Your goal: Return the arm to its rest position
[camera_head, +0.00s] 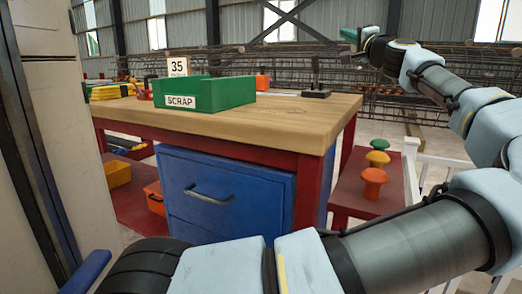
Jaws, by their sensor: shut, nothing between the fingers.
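My arm comes in from the lower middle, bends at the right edge and reaches back up to the upper middle. My gripper (352,35) is at the arm's far end, at the top of the view, with a dark green tip. It is shut and holds nothing. It is small here, and its fingers are partly hard to make out. It appears above and beyond the right back corner of the workbench, in front of the rebar cage (290,62), apart from the things on the bench.
The wooden-topped workbench (240,122) carries a green SCRAP bin (205,93), a "35" sign (177,66) and a black stand (316,88). A blue drawer cabinet (222,195) is beneath. Mushroom-shaped knobs (374,180) stand on a red side shelf (365,207). A pale cabinet (65,130) fills the left.

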